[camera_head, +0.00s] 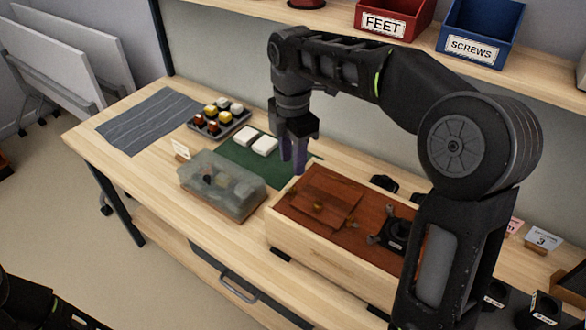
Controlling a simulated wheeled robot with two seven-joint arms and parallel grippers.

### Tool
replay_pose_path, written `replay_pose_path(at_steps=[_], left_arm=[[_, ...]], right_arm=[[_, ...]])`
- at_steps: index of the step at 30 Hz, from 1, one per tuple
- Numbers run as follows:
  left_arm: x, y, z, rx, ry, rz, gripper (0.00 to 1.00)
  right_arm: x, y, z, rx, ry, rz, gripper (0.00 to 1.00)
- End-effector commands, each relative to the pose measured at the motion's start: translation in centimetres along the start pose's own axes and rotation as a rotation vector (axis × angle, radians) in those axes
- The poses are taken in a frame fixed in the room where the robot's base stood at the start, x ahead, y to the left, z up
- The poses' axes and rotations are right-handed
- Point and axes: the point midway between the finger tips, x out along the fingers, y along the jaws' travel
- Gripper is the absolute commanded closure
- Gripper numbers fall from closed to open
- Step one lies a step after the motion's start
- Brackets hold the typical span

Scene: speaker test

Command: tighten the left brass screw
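A wooden speaker box (300,246) lies on the bench with its red-brown face up. A loose-looking red-brown panel (325,193) sits on the left of that face. A small brass screw (319,205) shows on the panel, and another brass spot (352,224) shows to its right. My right gripper (293,160) points down above the bench, just behind and left of the box, apart from the screws. Its fingers look purplish and close together; whether they hold something is unclear. Part of my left arm shows at the bottom left; its gripper is out of view.
A translucent lidded case (222,184) stands left of the box. Behind it are a green mat (232,172) with white pads, a tray of coloured pieces (219,117) and a grey cloth (150,120). Red FEET (383,22) and blue SCREWS (471,45) bins stand on the shelf above.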

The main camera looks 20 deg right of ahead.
Motion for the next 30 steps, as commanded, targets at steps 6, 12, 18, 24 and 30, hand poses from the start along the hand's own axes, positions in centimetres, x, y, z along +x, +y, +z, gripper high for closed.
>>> replay_pose_path(at_steps=[6,12,18,24,30], left_arm=[[0.0,0.0,0.0,0.0,0.0,0.0,1.0],[-0.1,0.0,0.0,0.0,0.0,0.0,1.0],[-0.5,0.1,0.0,-0.001,-0.001,-0.001,1.0],[-0.8,0.2,0.1,-0.002,-0.002,-0.003,1.0],[-0.9,0.2,0.1,-0.002,-0.002,-0.003,1.0]], right_arm=[[0.1,0.0,0.0,0.002,0.0,-0.001,0.64],[1.0,0.0,0.0,0.002,0.001,-0.003,0.64],[3.7,-0.1,0.0,0.003,0.001,-0.006,0.64],[6.7,-0.1,0.0,0.002,0.001,-0.005,0.64],[8.0,0.0,0.0,0.003,0.001,-0.002,0.64]])
